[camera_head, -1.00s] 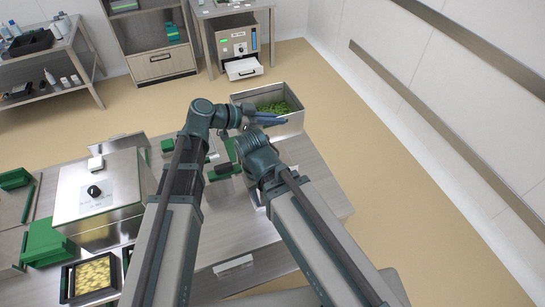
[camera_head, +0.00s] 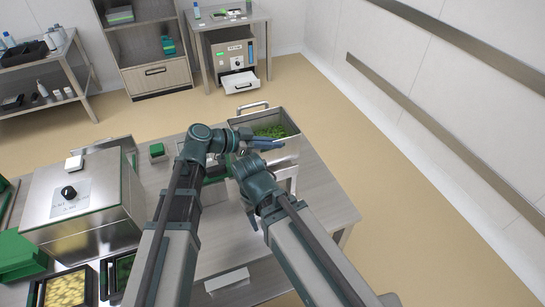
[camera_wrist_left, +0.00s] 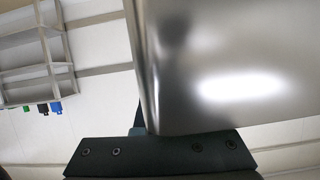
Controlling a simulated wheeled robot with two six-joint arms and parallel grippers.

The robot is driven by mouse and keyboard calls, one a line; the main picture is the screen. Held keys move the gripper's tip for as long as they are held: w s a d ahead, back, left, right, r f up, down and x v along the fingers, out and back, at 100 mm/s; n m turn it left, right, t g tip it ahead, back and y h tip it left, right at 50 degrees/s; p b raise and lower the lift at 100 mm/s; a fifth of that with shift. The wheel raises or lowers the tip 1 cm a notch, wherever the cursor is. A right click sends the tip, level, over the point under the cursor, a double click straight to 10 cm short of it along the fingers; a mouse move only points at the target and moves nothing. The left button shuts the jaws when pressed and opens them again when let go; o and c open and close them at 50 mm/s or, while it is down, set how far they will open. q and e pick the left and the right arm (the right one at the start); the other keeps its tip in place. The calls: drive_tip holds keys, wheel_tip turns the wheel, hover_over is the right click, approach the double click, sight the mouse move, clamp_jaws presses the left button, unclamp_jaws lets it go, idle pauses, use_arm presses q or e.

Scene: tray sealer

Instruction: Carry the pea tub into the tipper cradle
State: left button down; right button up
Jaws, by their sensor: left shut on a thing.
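The pea tub (camera_head: 284,152) is an open steel tub with green peas inside, at the far end of the steel table in the head view. My left gripper (camera_head: 264,144) is shut on its near left wall. The tub's shiny wall (camera_wrist_left: 225,70) fills much of the left wrist view, just beyond the gripper. Steel bars show behind the tub (camera_head: 252,105) and below its near side (camera_head: 286,172). I cannot tell whether they belong to the tipper cradle, or whether the tub touches them. My right arm's wrist is beside the left gripper; its fingers are not clear.
The steel table (camera_head: 320,200) is bare along its right side. A steel machine with a black knob (camera_head: 80,205) stands at left, with trays of food (camera_head: 66,290) in front. A cabinet with an open drawer (camera_head: 240,83) stands beyond.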

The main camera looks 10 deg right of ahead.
sight(281, 153)
use_arm(q)
drive_tip(key=shift+f+b, duration=2.2)
drive_tip(key=shift+f, duration=0.05)
drive_tip(key=shift+r, duration=0.1)
drive_tip(key=c, duration=1.5)
unclamp_jaws()
drive_tip(key=o, duration=0.5)
